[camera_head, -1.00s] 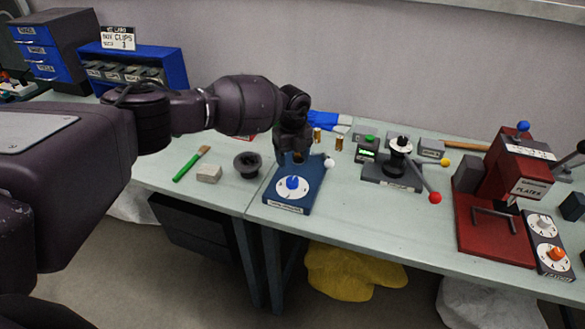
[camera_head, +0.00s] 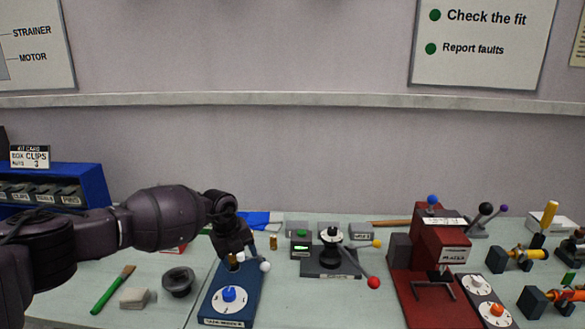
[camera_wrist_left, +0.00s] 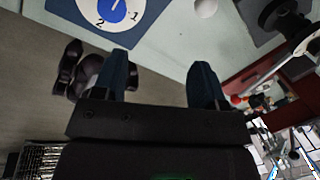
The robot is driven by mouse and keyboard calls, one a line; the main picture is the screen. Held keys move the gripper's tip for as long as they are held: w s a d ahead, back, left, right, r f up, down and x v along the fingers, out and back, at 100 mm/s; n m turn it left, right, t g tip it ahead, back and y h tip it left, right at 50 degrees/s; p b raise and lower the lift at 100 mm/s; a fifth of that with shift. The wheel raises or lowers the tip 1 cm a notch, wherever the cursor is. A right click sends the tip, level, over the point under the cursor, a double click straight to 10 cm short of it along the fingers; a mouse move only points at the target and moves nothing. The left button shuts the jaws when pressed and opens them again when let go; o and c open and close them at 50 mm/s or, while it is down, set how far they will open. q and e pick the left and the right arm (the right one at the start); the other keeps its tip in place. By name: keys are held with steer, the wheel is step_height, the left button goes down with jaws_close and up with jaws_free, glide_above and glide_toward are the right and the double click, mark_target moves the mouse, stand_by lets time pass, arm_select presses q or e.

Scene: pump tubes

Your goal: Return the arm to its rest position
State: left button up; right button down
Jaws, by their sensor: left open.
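My left arm comes in from the left in the head view, and its gripper (camera_head: 242,257) points down over the back of the blue dial device (camera_head: 228,293). A small brass-coloured tube shows by its fingertips in the head view, partly hidden; I cannot tell if they touch. In the left wrist view the two fingers (camera_wrist_left: 160,72) are apart, with nothing between them. The blue device with its white dial (camera_wrist_left: 110,12) shows at the top of that view. My right gripper is not in view.
A black funnel-like cup (camera_head: 178,281), a grey block (camera_head: 134,298) and a green-handled brush (camera_head: 112,290) lie left of the device. A dark stand with a red-knobbed lever (camera_head: 330,262) and a red press (camera_head: 437,260) stand to the right. Blue bins (camera_head: 85,183) stand back left.

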arm_select(q)
steer(key=s+d+r+t+h, duration=0.3)
steer(key=d+r+h, duration=0.4)
steer(key=d, duration=0.4)
steer(key=s+d+r+t+h, duration=0.3)
steer(key=d+r+h, duration=0.5)
steer(key=d, duration=0.2)
steer(key=s+a+f+n+t+y, duration=0.5)
steer(key=a+f+n, duration=0.3)
steer(key=a+n, duration=0.3)
steer(key=s+a+f+n+t+y, duration=0.45)
steer(key=a+f+n+y, duration=0.25)
steer(key=a+f+n, duration=0.4)
steer(key=s+a+f+n+g+y, duration=0.1)
steer(key=s+a+f+n, duration=0.1)
steer(key=s+f, duration=0.3)
steer(key=s+a+f+n+g+y, duration=0.2)
steer(key=s+a+f, duration=0.3)
steer(key=s, duration=0.5)
steer(key=s+a+f+n+g+y, duration=0.2)
steer(key=s+a+f+n, duration=0.1)
steer(key=s, duration=0.5)
steer(key=shift+s+a+f+b, duration=0.2)
steer(key=shift+s+f+b, duration=0.1)
steer(key=shift+f, duration=0.6)
